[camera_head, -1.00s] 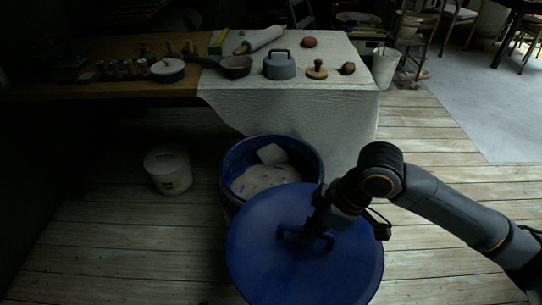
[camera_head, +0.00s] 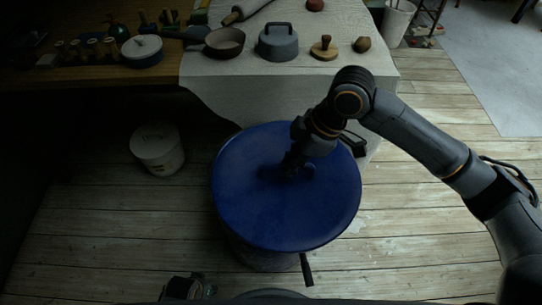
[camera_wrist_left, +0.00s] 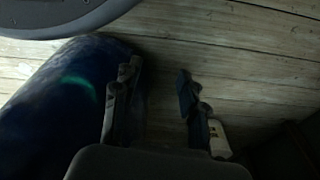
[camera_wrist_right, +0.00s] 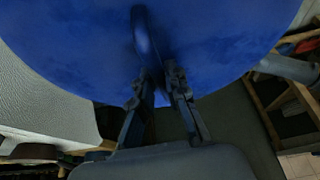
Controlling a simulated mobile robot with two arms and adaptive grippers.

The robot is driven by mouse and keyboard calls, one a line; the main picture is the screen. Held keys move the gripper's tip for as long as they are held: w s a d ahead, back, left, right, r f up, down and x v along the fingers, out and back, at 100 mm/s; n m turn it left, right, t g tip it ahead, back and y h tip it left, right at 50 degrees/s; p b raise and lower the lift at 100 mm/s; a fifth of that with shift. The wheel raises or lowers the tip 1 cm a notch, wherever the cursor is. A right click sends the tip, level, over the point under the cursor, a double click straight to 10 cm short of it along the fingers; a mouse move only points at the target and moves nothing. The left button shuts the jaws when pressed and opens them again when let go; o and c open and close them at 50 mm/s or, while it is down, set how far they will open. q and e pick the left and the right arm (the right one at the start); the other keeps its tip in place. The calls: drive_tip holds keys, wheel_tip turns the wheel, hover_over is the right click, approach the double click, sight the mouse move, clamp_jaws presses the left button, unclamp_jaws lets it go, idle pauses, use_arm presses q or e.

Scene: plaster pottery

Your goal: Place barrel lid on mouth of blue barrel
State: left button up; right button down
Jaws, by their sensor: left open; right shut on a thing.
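The round blue barrel lid (camera_head: 250,205) lies flat over the barrel's mouth in the head view, hiding the opening. I cannot tell whether it rests on the rim or hovers just above. The dark blue barrel (camera_head: 262,257) shows only as a strip of side wall below the lid. My right gripper (camera_head: 287,170) is shut on the lid's handle at its middle. The right wrist view shows its fingers (camera_wrist_right: 162,82) at the handle against the blue lid (camera_wrist_right: 215,40). My left gripper (camera_wrist_left: 158,85) is open and empty, beside the barrel wall (camera_wrist_left: 65,90) in the left wrist view.
A white lidded bucket (camera_head: 158,150) stands on the floor left of the barrel. Behind is a cloth-covered table (camera_head: 230,92) with a grey lidded pot (camera_head: 278,43), a pan (camera_head: 224,42) and other pottery.

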sight(277, 143)
drive_tip(key=w+f, duration=0.1)
drive_tip(key=w, duration=0.1)
drive_tip(key=w+a+f, duration=0.1)
drive_tip(key=w+a+b, duration=0.1)
drive_tip(key=w, duration=0.1)
drive_tip(key=shift+w+a+f, duration=0.2)
drive_tip(key=shift+w+f, duration=0.15)
drive_tip(key=shift+f, duration=0.05)
drive_tip(key=w+f, duration=0.1)
drive_tip(key=w+a+f+b, duration=0.1)
drive_tip(key=f, duration=0.1)
drive_tip(key=w+f, duration=0.1)
drive_tip(key=shift+w+a+f, duration=0.2)
drive_tip(key=shift+w+f, duration=0.2)
drive_tip(key=shift+w+a+f+b, duration=0.1)
drive_tip(key=shift+w+f+b, duration=0.25)
drive_tip(key=shift+f, duration=0.1)
use_arm(q)
drive_tip(key=w+r, duration=0.3)
drive_tip(key=r, duration=0.9)
drive_tip(key=shift+w+d+r+t+b, duration=0.2)
drive_tip(key=shift+w+t+b, duration=0.2)
use_arm(e)
drive_tip(key=shift+w+f, duration=0.1)
drive_tip(key=shift+f, duration=1.45)
drive_tip(key=shift+f, duration=0.1)
